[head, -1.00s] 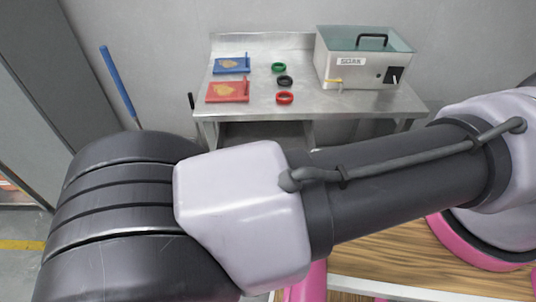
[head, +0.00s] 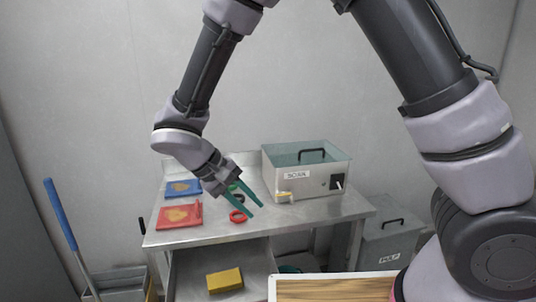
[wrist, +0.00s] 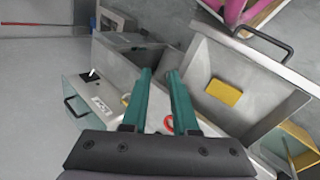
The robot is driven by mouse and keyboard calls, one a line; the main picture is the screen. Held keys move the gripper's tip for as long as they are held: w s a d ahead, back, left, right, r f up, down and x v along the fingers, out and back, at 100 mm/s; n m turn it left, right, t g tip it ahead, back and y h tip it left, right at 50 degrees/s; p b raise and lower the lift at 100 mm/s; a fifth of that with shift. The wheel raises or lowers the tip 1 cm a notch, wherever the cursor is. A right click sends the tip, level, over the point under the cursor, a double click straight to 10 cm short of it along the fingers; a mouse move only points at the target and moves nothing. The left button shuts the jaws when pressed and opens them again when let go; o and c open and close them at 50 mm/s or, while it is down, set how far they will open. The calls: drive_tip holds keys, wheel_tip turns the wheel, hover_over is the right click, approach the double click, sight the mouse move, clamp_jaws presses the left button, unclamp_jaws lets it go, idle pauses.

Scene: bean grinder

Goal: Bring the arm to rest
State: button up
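My arm is raised and bent, coming down from the top of the head view. My gripper (head: 257,210) points down and right in front of the metal bench (head: 215,233), with its two teal fingers apart and nothing between them. In the wrist view, my gripper (wrist: 158,76) also shows a clear gap between the fingertips. Whether it touches anything on the bench cannot be told, but it looks held above.
On the bench are a blue board (head: 182,189), a red board (head: 179,216), a red ring (head: 238,217) and the SOAK box (head: 306,183). A yellow block (head: 225,281) lies in the open drawer below. A PULP bin (head: 392,238) stands right, a blue-handled pole (head: 60,215) left.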

drive_tip(key=w+d+r+m+g+y, duration=0.1)
drive_tip(key=w+d+r+m+y, duration=0.15)
drive_tip(key=d+r, duration=0.45)
drive_tip(key=w+d+r+m+g+y, duration=0.1)
drive_tip(key=w+d+r+m+y, duration=0.15)
drive_tip(key=d+r, duration=0.45)
drive_tip(key=s+d+r+m+t+y, duration=0.2)
drive_tip(key=d+r+t, duration=0.1)
drive_tip(key=d+r, duration=0.3)
drive_tip(key=s+d+r+m+t+y, duration=0.1)
drive_tip(key=s+d+r+m+t, duration=0.1)
drive_tip(key=d+r, duration=0.4)
drive_tip(key=d+m+t, duration=0.1)
drive_tip(key=d, duration=0.2)
drive_tip(key=shift+s+t+y, duration=0.4)
